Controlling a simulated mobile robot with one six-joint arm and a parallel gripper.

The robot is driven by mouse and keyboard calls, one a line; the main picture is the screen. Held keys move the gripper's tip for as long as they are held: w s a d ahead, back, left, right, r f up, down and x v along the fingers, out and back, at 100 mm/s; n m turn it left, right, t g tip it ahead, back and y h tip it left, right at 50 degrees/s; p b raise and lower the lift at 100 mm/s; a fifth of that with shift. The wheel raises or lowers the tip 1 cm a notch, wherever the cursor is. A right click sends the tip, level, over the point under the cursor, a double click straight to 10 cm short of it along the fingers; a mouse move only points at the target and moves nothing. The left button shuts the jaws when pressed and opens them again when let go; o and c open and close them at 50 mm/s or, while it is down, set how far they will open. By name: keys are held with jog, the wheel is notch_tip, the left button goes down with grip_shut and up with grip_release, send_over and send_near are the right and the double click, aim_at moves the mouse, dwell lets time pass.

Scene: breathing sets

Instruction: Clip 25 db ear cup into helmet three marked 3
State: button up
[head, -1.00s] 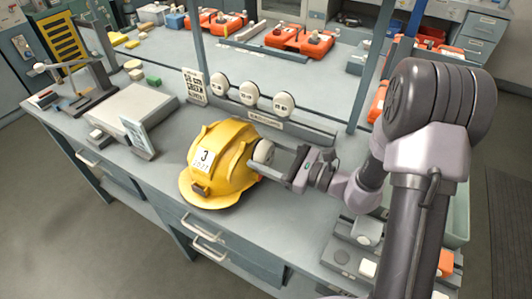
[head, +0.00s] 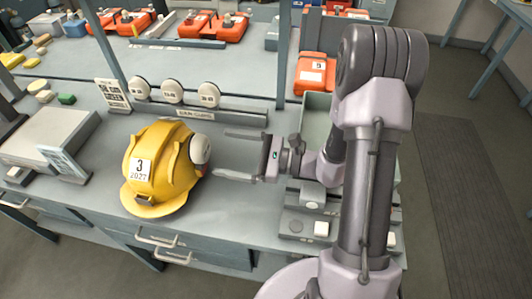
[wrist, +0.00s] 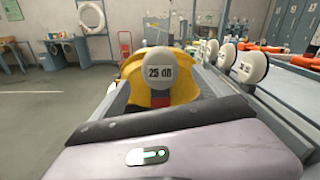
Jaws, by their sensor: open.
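The yellow helmet (head: 150,168) stands on the bench with a white label reading 3 and 2027. A round white ear cup (head: 201,150) sits at the helmet's right side. In the wrist view this ear cup (wrist: 160,72) faces me and reads 25 dB, with the yellow helmet (wrist: 133,92) behind it. My gripper (head: 222,155) is open and empty to the right of the cup, its two fingers pointing at it with a small gap. How the cup is fastened to the helmet is hidden.
A rack (head: 215,112) behind the helmet holds three more white cups (head: 172,92). A grey platform (head: 50,135) stands at left. Grey fixtures with small parts (head: 307,222) lie beside my arm at right. Orange cases (head: 315,73) stand farther back.

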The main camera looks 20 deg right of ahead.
jog(key=p+v, duration=0.1)
jog(key=v, duration=0.9)
jog(key=shift+p, duration=0.4)
jog(key=s+a+r+n+g+h, duration=0.6)
jog(key=s+a+n+g, duration=0.4)
jog(key=s+a+n, duration=0.15)
notch_tip(320, 180, up, 8)
jog(key=s+d+n+t+h, duration=0.2)
jog(key=d+n+t+h, duration=0.1)
jog(key=n+t+h, duration=0.2)
jog(key=shift+n+t+h, duration=0.4)
jog(key=shift+n+h, duration=0.25)
jog(key=shift+h, duration=0.35)
